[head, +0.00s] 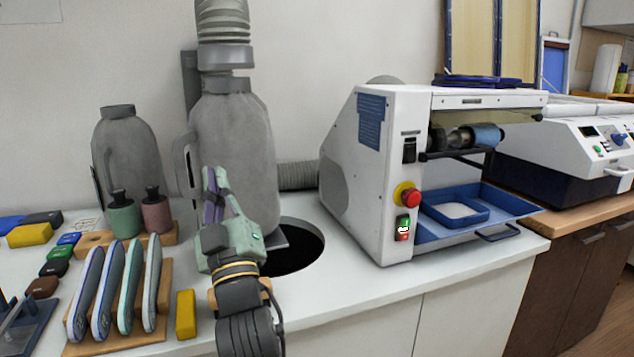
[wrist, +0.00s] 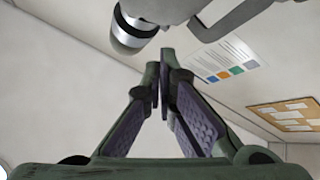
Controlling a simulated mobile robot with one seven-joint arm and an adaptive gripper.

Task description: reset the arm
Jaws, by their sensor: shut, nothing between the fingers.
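My gripper (head: 214,178) points upward in the head view, in front of the large grey canister (head: 232,125) and left of the round dark hole in the counter. In the wrist view my gripper (wrist: 163,75) has its fingertips together, with nothing between them. Behind the fingers, the wrist view shows a wall poster (wrist: 222,60), a cork board (wrist: 290,115) and a grey fixture with a dark end (wrist: 133,30). My arm rises from the bottom of the head view and hides part of the counter.
A white machine (head: 375,190) with a red button and blue tray stands right of the hole (head: 300,245). Insoles stand in a wooden rack (head: 115,335) at the left front. A yellow block (head: 186,314) lies beside it. Free counter (head: 350,290) shows along the front.

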